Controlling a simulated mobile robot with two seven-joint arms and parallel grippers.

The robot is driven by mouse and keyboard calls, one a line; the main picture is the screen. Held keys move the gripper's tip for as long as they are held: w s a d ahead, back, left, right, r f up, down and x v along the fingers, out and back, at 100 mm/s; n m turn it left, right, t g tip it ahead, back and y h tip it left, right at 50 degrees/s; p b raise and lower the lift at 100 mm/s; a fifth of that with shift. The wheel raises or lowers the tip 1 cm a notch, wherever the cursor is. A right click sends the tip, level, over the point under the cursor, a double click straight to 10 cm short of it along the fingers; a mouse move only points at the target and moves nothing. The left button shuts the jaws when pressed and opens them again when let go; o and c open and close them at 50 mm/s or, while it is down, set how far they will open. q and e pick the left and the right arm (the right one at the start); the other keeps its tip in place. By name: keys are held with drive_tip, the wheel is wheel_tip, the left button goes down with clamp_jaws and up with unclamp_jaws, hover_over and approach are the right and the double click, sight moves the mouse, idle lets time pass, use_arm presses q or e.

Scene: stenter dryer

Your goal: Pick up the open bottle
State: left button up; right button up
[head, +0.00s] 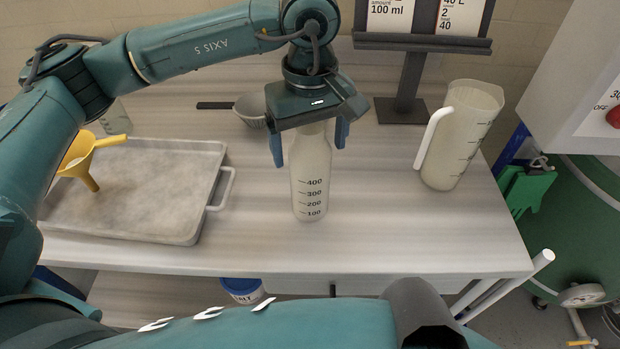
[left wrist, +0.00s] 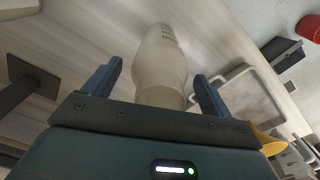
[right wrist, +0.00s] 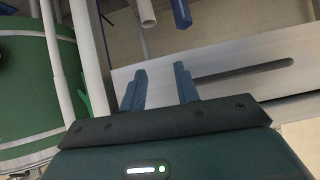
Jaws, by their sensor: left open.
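The bottle (head: 309,180) is translucent white with a graduated scale and stands upright on the table, right of the tray. Its top is hidden behind my left gripper in the head view. My left gripper (head: 309,150) is over the bottle's upper part, with one blue finger on each side. In the left wrist view, the bottle (left wrist: 160,70) lies between the open fingers of the left gripper (left wrist: 163,85), with gaps at both sides. My right gripper (right wrist: 160,82) shows in the right wrist view, its two fingers apart and nothing between them.
A metal tray (head: 135,200) with a yellow funnel (head: 88,158) stands at left. A measuring jug (head: 465,135) stands at right. A grey bowl (head: 251,108) and a sign stand (head: 402,108) are behind the bottle. The table front is clear.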

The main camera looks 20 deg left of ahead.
use_arm(q)
drive_tip(key=shift+r, duration=0.15)
drive_tip(key=c, duration=1.7)
